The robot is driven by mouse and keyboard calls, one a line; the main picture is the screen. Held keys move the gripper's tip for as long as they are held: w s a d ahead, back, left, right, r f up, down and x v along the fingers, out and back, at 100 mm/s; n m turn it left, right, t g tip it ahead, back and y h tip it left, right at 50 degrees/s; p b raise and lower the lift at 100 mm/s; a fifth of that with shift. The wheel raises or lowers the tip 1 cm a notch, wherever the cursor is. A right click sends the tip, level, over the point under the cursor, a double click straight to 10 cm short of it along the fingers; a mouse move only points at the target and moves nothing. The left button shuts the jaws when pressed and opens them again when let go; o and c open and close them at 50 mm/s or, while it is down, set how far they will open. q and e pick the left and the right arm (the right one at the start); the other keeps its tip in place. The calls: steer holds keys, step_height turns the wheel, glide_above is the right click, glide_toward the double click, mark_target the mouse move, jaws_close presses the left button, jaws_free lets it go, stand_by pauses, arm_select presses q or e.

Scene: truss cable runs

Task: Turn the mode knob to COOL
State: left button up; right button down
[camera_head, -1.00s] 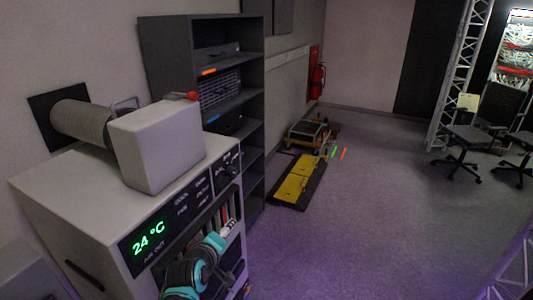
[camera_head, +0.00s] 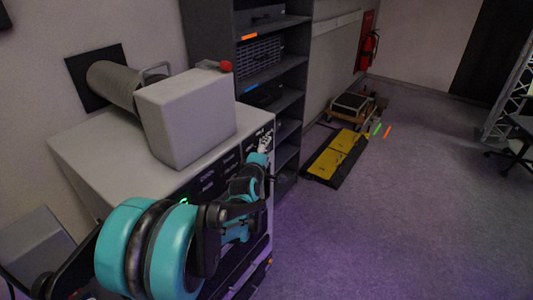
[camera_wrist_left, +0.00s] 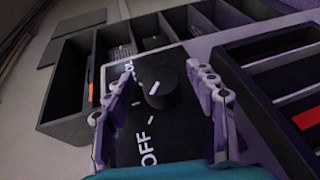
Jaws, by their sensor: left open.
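The mode knob (camera_wrist_left: 162,92) is a black round knob with a white line on a dark panel in the left wrist view. The word OFF (camera_wrist_left: 148,145) is printed below and left of it, and part of another label shows by the left finger. My left gripper (camera_wrist_left: 160,76) is open, with one finger on each side of the knob; I cannot tell whether they touch it. In the head view my left gripper (camera_head: 262,158) is at the right end of the white unit's front (camera_head: 98,165) and hides the knob. My right gripper is not in view.
A dark shelf rack (camera_head: 290,95) stands right behind the unit. A yellow and black ramp (camera_head: 337,158) lies on the floor; open floor is to the right.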

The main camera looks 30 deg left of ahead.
arm_select(q)
steer(key=shift+w, duration=0.15)
steer(key=c, duration=1.2)
steer(key=shift+o, duration=0.2)
steer(key=shift+r+g+p, duration=0.2)
steer(key=shift+g+p, duration=0.2)
steer(key=shift+p, duration=0.3)
steer(key=m+g+p, duration=0.1)
steer(key=g+p, duration=0.5)
steer(key=p, duration=0.1)
steer(key=shift+w+r+m+h+p, duration=0.1)
steer(key=shift+r+m+h+p, duration=0.05)
steer(key=shift+m+h+p, duration=0.2)
steer(key=g+p, duration=0.1)
steer(key=g, duration=0.1)
steer(key=shift+m+g+p, duration=0.3)
steer(key=shift+m+p, duration=0.05)
steer(key=g+p, duration=0.1)
steer(key=g, duration=0.1)
steer(key=shift+w+m+g, duration=0.1)
steer(key=shift+m+g, duration=0.2)
steer(key=g+p, duration=0.1)
steer(key=g, duration=0.2)
steer(key=shift+f+m+p, duration=0.2)
steer(key=shift+m+p, duration=0.1)
steer(key=shift+f+m+g+p, duration=0.1)
steer(key=shift+m+g+p, duration=0.35)
steer(key=shift+g, duration=1.45)
